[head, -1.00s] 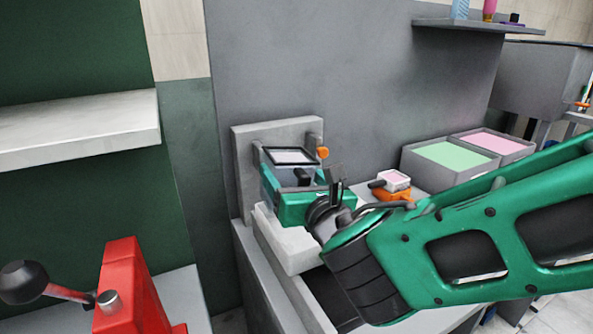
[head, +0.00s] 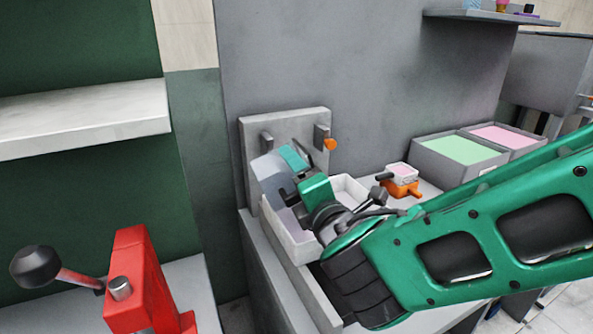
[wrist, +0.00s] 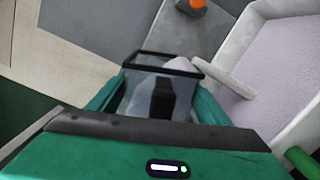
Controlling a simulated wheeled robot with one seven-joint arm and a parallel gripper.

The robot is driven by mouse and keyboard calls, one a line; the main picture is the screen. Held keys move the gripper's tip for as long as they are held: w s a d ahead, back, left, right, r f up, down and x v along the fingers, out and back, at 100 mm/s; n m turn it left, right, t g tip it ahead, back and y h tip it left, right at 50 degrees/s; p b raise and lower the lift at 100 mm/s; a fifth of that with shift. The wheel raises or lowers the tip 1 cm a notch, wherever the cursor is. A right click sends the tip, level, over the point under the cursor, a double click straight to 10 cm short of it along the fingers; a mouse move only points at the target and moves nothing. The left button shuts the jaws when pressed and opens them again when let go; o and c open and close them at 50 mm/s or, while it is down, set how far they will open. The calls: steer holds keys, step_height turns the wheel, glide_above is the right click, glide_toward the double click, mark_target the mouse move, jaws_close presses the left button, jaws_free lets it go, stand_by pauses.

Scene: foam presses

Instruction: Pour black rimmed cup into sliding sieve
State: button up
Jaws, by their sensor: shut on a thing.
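The black rimmed cup (wrist: 165,67) is clear-walled, and pale lilac stuff shows inside near its rim in the wrist view. In the head view the cup (head: 268,174) is strongly tilted, above the white tray's far left part. My gripper (wrist: 155,101) is shut on the cup, with a green finger on each side of it. A white-walled tray (head: 300,243), which looks like the sliding sieve, sits below the cup. The wrist view shows a speckled lilac surface in this tray (wrist: 190,50). My gripper and arm hide part of the tray in the head view.
A grey upright plate (head: 315,118) with an orange knob (head: 330,144) stands behind the tray. An orange scale-like device (head: 401,189) is to the right, before bins of green (head: 465,148) and pink (head: 503,136) material. A red lever press (head: 140,280) stands front left.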

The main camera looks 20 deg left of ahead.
steer(key=m, duration=0.1)
steer(key=f+m, duration=0.1)
steer(key=m, duration=0.1)
steer(key=shift+w+d+f, duration=0.3)
steer(key=shift+w+d+m, duration=0.2)
steer(key=shift+m, duration=0.35)
steer(key=shift+w+d+m, duration=0.15)
steer(key=shift+m, duration=0.4)
steer(key=shift+w+d+r+m, duration=0.2)
steer(key=shift+w+d+m, duration=0.1)
steer(key=shift+m, duration=0.6)
steer(key=shift+w+d+r+m, duration=0.2)
steer(key=shift+w+m, duration=0.05)
steer(key=shift+m, duration=0.65)
steer(key=shift+s, duration=0.1)
